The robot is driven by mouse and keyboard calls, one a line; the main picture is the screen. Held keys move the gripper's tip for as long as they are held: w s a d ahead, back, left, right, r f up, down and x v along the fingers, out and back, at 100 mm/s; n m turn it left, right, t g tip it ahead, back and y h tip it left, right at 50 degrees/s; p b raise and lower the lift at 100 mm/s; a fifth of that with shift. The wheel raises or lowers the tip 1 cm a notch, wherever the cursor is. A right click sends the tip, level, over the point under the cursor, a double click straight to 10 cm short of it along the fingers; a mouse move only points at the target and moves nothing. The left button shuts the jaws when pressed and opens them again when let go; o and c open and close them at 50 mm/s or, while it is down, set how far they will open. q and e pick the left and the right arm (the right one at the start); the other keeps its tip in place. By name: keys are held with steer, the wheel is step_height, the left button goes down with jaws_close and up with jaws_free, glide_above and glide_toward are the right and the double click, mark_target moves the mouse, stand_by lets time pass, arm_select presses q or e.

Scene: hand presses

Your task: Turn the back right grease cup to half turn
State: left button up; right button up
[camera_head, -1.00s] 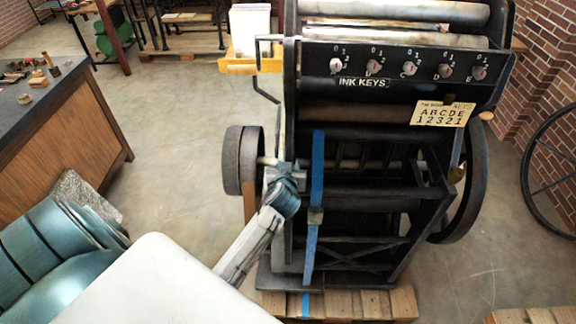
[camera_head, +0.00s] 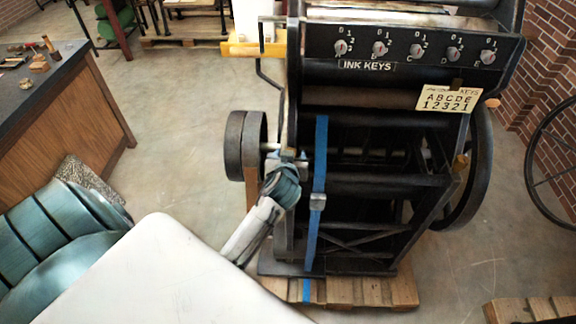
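A black press (camera_head: 395,100) with a row of ink keys stands ahead. No part that I can surely name as the back right grease cup shows. A small brass-coloured fitting (camera_head: 460,161) sits on the press's right side, too small to identify. An arm of mine, apparently the left, reaches up from the lower left. Its gripper (camera_head: 289,157) is at the press's left side frame, near the shaft of the left wheel. Its fingers are small and blend with the frame, so I cannot tell whether they are open or touching anything. My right gripper is not in view.
A blue strap (camera_head: 319,160) runs down the press beside the arm. The press stands on a wooden pallet (camera_head: 365,292). A dark pulley wheel (camera_head: 236,146) is at its left, a large flywheel (camera_head: 478,175) at its right.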

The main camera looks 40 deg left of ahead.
arm_select(q)
steer(key=b+v, duration=0.2)
steer(key=v, duration=0.6)
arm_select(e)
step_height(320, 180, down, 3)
arm_select(q)
steer(key=shift+s+d, duration=0.1)
steer(key=shift+d, duration=0.05)
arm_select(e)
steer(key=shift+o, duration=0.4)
